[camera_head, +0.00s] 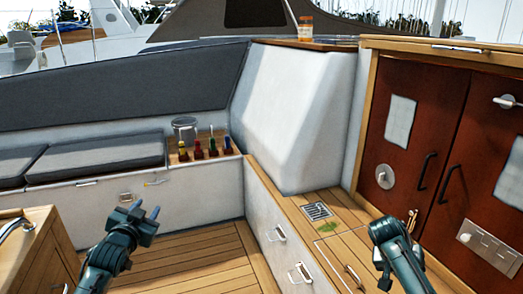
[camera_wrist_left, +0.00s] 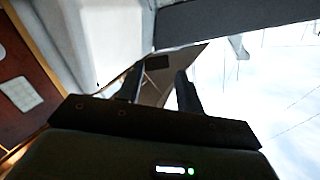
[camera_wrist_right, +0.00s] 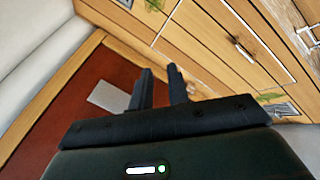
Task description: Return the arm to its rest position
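My left gripper (camera_head: 147,208) is held in the air above the wooden cockpit floor, left of centre in the head view. Its two dark fingers stand apart with nothing between them, as the left wrist view (camera_wrist_left: 161,74) also shows. My right arm (camera_head: 393,242) comes in at the lower right of the head view, in front of the red-brown cabinet doors. Its fingers cannot be made out there. In the right wrist view my right gripper (camera_wrist_right: 159,68) has two fingers with a narrow gap and nothing between them.
A wooden counter (camera_head: 35,220) stands at the near left. Drawers and a wooden ledge (camera_head: 290,205) run along the right, below the red-brown doors (camera_head: 405,125). Several coloured bottles (camera_head: 198,152) and a metal pot (camera_head: 185,130) stand at the back. The floor (camera_head: 195,262) between is clear.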

